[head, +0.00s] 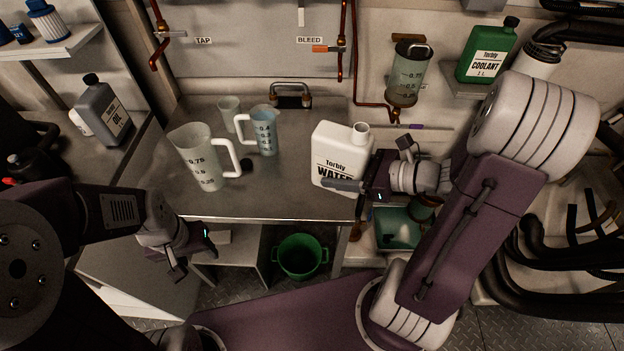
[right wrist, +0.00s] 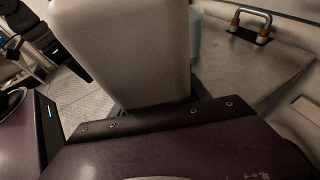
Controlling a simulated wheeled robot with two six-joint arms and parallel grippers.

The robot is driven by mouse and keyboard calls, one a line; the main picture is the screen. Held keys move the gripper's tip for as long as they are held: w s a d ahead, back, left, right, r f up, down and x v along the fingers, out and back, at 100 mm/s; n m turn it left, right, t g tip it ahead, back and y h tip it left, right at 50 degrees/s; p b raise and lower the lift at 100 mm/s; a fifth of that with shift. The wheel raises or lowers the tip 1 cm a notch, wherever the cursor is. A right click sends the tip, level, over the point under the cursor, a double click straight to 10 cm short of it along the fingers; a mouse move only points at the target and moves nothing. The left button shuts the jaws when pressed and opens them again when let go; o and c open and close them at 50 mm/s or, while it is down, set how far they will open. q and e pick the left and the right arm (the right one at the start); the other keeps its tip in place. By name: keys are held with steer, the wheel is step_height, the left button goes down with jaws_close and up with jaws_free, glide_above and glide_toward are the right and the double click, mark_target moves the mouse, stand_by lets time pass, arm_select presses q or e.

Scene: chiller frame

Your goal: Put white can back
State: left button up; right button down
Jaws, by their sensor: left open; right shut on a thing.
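The white can (head: 338,150), labelled "Torbly WATER", is at the right part of the steel worktop (head: 290,205), upright or slightly tilted, with its open neck at the top right. My right gripper (head: 350,186) is shut on the can at its lower right side. In the right wrist view the can (right wrist: 125,50) fills the middle, its pale side against my gripper; I cannot tell whether its base touches the worktop. My left gripper (head: 190,258) is open and empty, below and in front of the worktop's left front edge.
A large measuring jug (head: 195,160), a smaller blue-tinted jug (head: 264,135) and a small cup (head: 229,112) stand left of the can. A black cap (head: 246,165) lies near them. A grey oil can (head: 100,112) stands far left, a green coolant can (head: 487,55) on a right shelf. A green bucket (head: 300,258) is below.

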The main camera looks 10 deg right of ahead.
steer(key=w+a+f, duration=0.1)
steer(key=w+f, duration=0.1)
steer(key=w, duration=0.1)
steer(key=w+a+f+b, duration=0.1)
steer(key=w+f, duration=0.1)
steer(key=w, duration=0.1)
steer(key=w+a+f, duration=0.1)
steer(key=w+f, duration=0.1)
steer(key=w, duration=0.1)
steer(key=shift+w+a, duration=0.2)
steer(key=shift+a, duration=0.1)
steer(key=shift+w+a+f, duration=0.15)
steer(key=shift+w+f, duration=0.1)
steer(key=shift+w, duration=0.15)
step_height(320, 180, down, 3)
steer(key=shift+s+f+b, duration=0.1)
steer(key=shift+f+b, duration=0.05)
steer(key=shift+b, duration=0.45)
steer(key=shift+f, duration=0.4)
steer(key=shift+f, duration=0.1)
steer(key=c, duration=0.5)
jaws_free()
